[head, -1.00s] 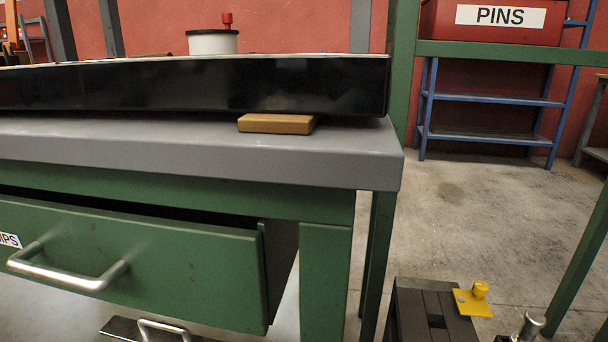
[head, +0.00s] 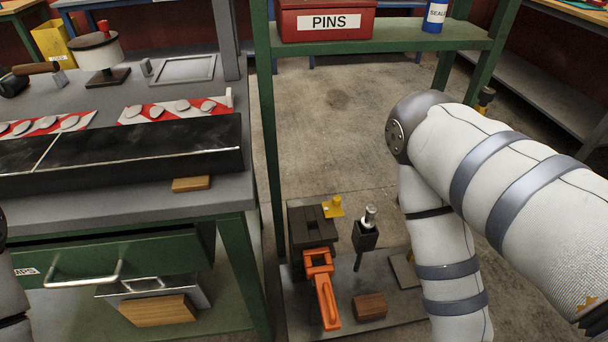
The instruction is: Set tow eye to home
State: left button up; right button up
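I cannot tell for certain which thing is the tow eye. An orange part (head: 322,285) with a square open loop at its upper end and a long tongue leans at the front of a dark slotted block (head: 305,228). A yellow plate with a knob (head: 333,207) sits at the block's upper right edge. A black holder with a metal-topped pin (head: 366,232) stands to the right. My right arm comes in from the right, bends and runs down out of the picture; its gripper is out of view. Only a sliver of my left arm shows at the left edge, without its gripper.
A grey bench (head: 150,209) at left carries a long black beam (head: 110,165) over a wooden block (head: 191,184). Its green drawer (head: 130,258) is partly open. A wooden block (head: 369,306) lies on the low grey base (head: 345,275). Red PINS box (head: 326,20) is on a shelf.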

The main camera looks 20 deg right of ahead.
aim_at(320, 275)
jog(key=z, duration=0.75)
